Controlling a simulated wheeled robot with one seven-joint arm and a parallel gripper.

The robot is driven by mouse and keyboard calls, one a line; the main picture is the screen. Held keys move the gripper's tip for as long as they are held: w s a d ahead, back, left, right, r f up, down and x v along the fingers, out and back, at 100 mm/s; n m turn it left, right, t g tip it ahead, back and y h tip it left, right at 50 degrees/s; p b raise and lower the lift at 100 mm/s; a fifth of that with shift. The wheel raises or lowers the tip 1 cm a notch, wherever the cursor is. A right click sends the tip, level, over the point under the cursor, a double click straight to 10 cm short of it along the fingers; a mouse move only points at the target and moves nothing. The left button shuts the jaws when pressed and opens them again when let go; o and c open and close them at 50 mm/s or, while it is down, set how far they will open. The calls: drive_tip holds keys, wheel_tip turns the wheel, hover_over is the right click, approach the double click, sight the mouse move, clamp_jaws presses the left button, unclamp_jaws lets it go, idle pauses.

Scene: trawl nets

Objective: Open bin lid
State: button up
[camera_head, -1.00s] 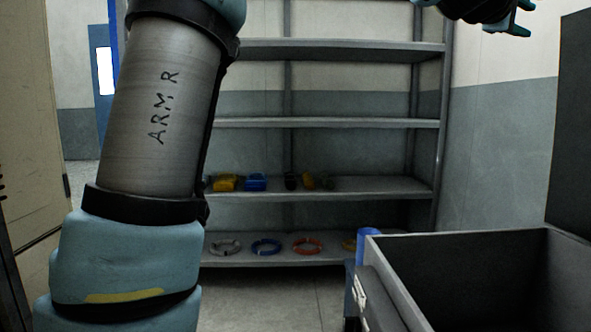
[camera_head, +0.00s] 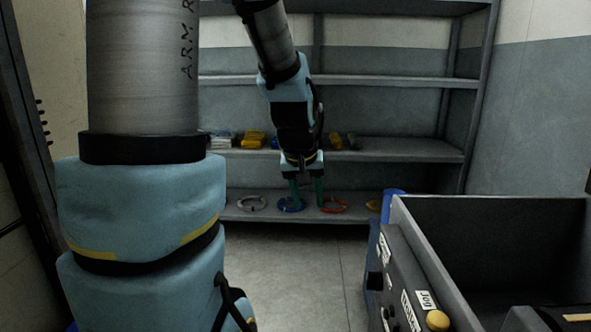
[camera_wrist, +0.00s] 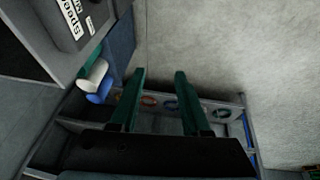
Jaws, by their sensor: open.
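My gripper (camera_head: 307,203) hangs pointing down in the head view, its two green fingers apart with nothing between them. It also shows in the wrist view (camera_wrist: 159,75), fingers spread over bare floor. A large grey open-topped box (camera_head: 425,250) stands at the lower right in the head view, right of my gripper. Its inside is dark and its near part is cut off. I cannot tell whether this is the bin, and no lid is clearly visible. A blue object (camera_head: 393,191) shows partly behind the box's left corner. My gripper touches none of these.
A shelf unit (camera_head: 380,154) stands behind, with yellow items (camera_head: 254,138) and coloured rings (camera_head: 251,203). The box side carries labels and a yellow knob (camera_head: 437,320). White (camera_wrist: 92,75) and blue cylinders are left of my fingers in the wrist view. The middle floor (camera_head: 300,270) is clear.

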drive_tip(key=s+a+f+g+y, duration=0.1)
drive_tip(key=s+a+f+g, duration=0.3)
drive_tip(key=s+a, duration=0.6)
wheel_tip(320, 180, up, 18)
drive_tip(key=t+p, duration=0.1)
drive_tip(key=p, duration=1.8)
drive_tip(key=shift+w+d+f+m, duration=0.2)
drive_tip(key=shift+w+d+m, duration=0.05)
drive_tip(key=shift+w+m, duration=0.1)
